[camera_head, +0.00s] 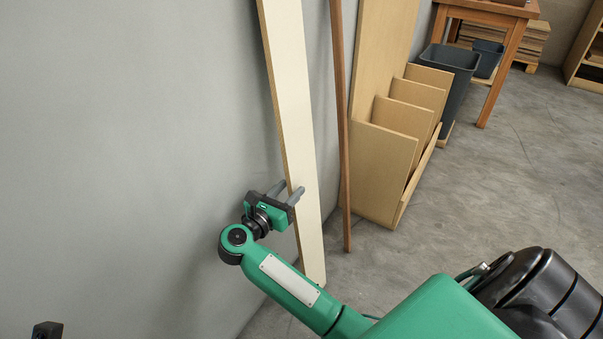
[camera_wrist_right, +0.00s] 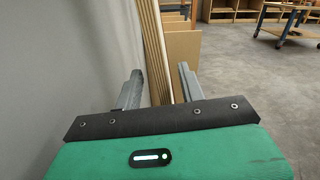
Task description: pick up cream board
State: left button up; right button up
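The cream board (camera_head: 296,110) is long and narrow and leans nearly upright against the grey wall, its foot near the floor. My right gripper (camera_head: 290,188) is at the board's lower half, with one finger on the wall side and one across its front face. In the right wrist view, the fingers (camera_wrist_right: 159,72) are apart, with gaps showing beside the upright wooden edges between them. Which of those edges is the cream board is hard to tell. A small black part at the bottom left of the head view may belong to my left arm; no left fingers show.
A thin brown strip (camera_head: 341,120) leans just right of the board. Beyond it stand a wooden rack (camera_head: 378,180) with upright dividers, a dark grey bin (camera_head: 452,62) and a wooden table (camera_head: 497,50). The concrete floor (camera_head: 510,180) on the right is clear.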

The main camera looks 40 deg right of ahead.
aim_at(299, 181)
jog(key=shift+b+x, duration=0.75)
jog(key=shift+x, duration=1.75)
jog(key=shift+s+f, duration=0.1)
grip_shut()
